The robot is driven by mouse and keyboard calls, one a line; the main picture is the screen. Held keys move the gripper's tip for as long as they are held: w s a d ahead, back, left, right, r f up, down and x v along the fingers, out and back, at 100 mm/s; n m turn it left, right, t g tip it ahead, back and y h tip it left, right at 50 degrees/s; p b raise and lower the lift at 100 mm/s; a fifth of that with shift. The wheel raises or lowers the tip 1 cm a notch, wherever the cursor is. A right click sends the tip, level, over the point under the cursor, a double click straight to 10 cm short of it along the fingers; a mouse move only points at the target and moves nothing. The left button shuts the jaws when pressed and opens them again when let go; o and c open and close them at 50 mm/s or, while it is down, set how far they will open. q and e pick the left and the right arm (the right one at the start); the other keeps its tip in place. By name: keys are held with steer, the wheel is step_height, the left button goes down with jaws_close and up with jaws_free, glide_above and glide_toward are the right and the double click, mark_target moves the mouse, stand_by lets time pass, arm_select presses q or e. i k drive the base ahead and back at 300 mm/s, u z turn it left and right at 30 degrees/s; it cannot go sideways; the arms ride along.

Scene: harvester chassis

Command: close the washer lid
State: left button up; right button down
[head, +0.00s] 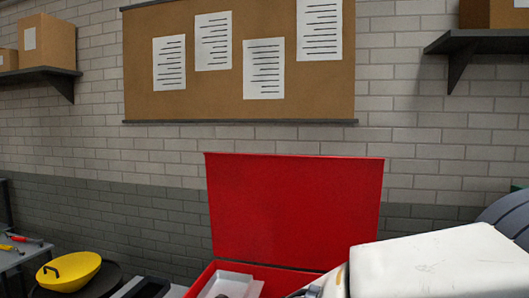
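A red box (203,279) stands at the bottom centre, cut off by the lower edge of the head view. Its flat red lid (295,208) stands open, nearly upright at the back. Light grey trays (233,283) show inside the box. A yellow domed lid (68,272) with a dark handle lies on a dark round thing at the lower left. No label shows which of these is the washer lid. Neither of my grippers is in view.
A large white blocky shape at the lower right covers the red box's right corner. A dark tyre-like thing (508,215) is at the right edge. A table (16,257) with tools is at the far left. A corkboard (220,90) and shelves hang behind.

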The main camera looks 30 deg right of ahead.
mark_target(303, 210)
steer(key=u, duration=0.1)
steer(key=i, duration=1.1)
steer(key=z, duration=1.05)
